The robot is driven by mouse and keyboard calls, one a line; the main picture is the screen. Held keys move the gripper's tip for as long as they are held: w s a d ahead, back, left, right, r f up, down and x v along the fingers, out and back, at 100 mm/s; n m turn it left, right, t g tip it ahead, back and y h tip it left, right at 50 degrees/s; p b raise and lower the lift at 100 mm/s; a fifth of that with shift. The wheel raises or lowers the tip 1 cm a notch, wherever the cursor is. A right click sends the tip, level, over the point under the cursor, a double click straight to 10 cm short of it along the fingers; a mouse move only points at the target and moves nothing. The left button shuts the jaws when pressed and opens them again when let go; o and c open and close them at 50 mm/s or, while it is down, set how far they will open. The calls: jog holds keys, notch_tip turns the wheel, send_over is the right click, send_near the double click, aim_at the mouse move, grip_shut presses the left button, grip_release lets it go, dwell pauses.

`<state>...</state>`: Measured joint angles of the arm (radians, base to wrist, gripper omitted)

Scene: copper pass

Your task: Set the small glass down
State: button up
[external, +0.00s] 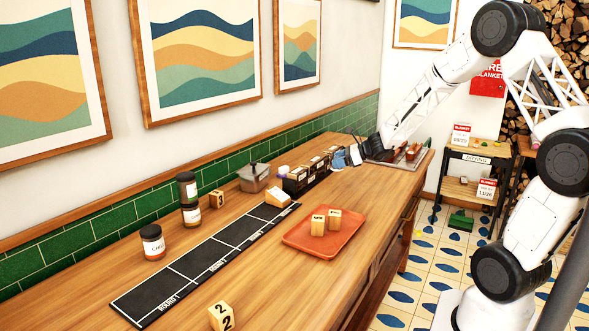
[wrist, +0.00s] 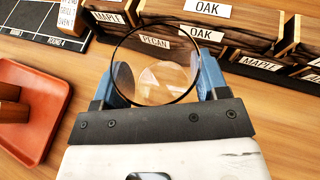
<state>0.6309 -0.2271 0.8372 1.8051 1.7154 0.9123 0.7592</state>
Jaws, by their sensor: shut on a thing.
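The small glass (wrist: 156,65) is clear with a dark round rim. In the wrist view it sits between the two blue fingers of my gripper (wrist: 158,80), which is shut on it. Wood grain and a PECAN label show through it. In the external view my gripper (external: 347,157) is over the far part of the wooden counter (external: 375,205), beside the labelled wood rack (external: 310,174). The glass is too small to make out there. I cannot tell whether its base touches the counter.
The rack, with labels such as OAK and MAPLE, is close ahead in the wrist view. An orange tray (external: 290,239) holds two wooden blocks. A black ROUND board (external: 200,262) lies along the counter. Jars (external: 153,242) stand near the wall. Bare counter lies right of the tray.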

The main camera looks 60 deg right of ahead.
jog(key=w+a+r+h, duration=0.1)
jog(key=w+a, duration=0.1)
jog(key=w, duration=0.2)
jog(key=w+a+r+m, duration=0.1)
jog(key=w+a+r, duration=0.1)
jog(key=w, duration=0.2)
jog(key=w+a+r+m+h, duration=0.1)
jog(key=w+a, duration=0.2)
jog(key=w, duration=0.1)
jog(key=shift+w+a+r+t+h, duration=0.1)
jog(key=shift+r+t+h, duration=0.05)
jog(key=shift+t+h, duration=0.2)
jog(key=w+a+r+m+h, duration=0.1)
jog(key=w+a, duration=0.3)
jog(key=a, duration=0.7)
jog(key=w+a+r+m+h, duration=0.1)
jog(key=w+a+r, duration=0.2)
jog(key=a, duration=0.8)
jog(key=shift+w+a+r, duration=0.15)
jog(key=shift+w+a, duration=0.2)
jog(key=shift+w, duration=0.5)
jog(key=shift+d+m, duration=0.1)
jog(key=shift+m, duration=0.2)
